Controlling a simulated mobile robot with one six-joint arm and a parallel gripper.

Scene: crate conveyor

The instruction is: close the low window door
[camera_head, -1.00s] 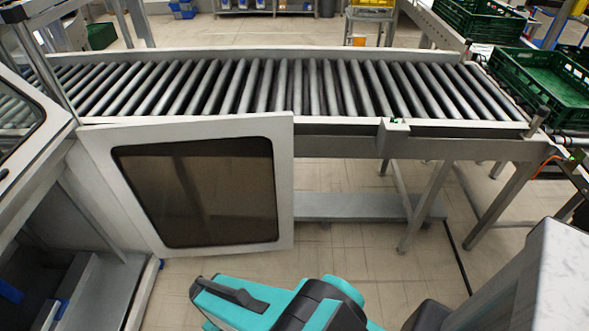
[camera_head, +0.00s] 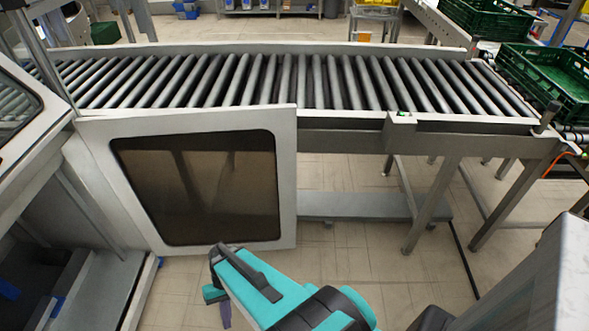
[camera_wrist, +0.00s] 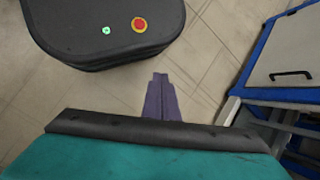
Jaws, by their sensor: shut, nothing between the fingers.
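The low window door (camera_head: 205,185) has a white frame around a dark, see-through pane. In the head view it stands swung open, its left edge beside the cabinet at the left and its right edge in front of the conveyor's side. My gripper (camera_head: 225,314) is low in front of the door, below its bottom edge in the picture. Its purple fingers point down and are shut with nothing between them. In the wrist view the shut fingers (camera_wrist: 160,95) hang over bare floor. I cannot tell the exact gap between gripper and door.
The roller conveyor (camera_head: 300,80) runs behind the door. Green crates (camera_head: 545,85) stand at the right. The open cabinet (camera_head: 95,285) is at the left. In the wrist view a blue-edged panel with a black handle (camera_wrist: 291,75) is at the right. The tiled floor between is clear.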

